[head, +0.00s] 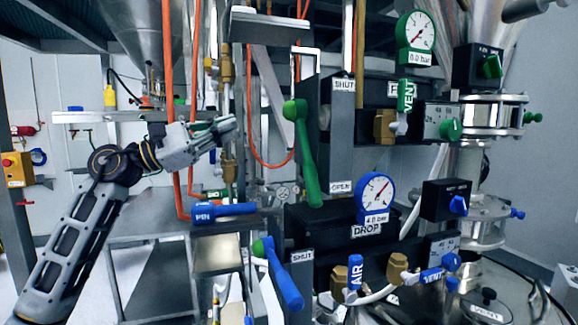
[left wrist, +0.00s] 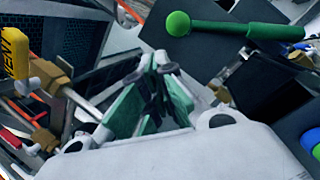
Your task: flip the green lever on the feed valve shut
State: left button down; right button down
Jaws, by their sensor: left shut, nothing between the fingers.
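The green lever (head: 308,160) hangs steeply down on the dark upper panel. Its round green knob is at the top, and its lower end is beside the OPEN label (head: 341,187). The SHUT label (head: 343,86) is higher up. The lever also shows in the left wrist view (left wrist: 225,29), at the upper right beyond the fingers. My left gripper (head: 231,127) is to the left of the lever in the head view, apart from it, shut and empty. Its green-padded fingers show in the left wrist view (left wrist: 158,68). My right gripper is not in view.
A blue lever (head: 283,275) is lower down by another SHUT label. Orange pipes and brass fittings (head: 227,68) stand close around the gripper. A green gauge (head: 416,38) and blue gauge (head: 375,197) are to the right.

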pick_arm(q)
notch_tip(320, 180, down, 7)
jog(key=s+d+m+g+y, duration=0.1)
jog(key=m+g+y, duration=0.1)
jog(key=m, duration=0.9)
jog(key=shift+s+d+m+g+y, duration=0.3)
jog(key=shift+m+g+y, duration=0.1)
jog(key=shift+g, duration=0.1)
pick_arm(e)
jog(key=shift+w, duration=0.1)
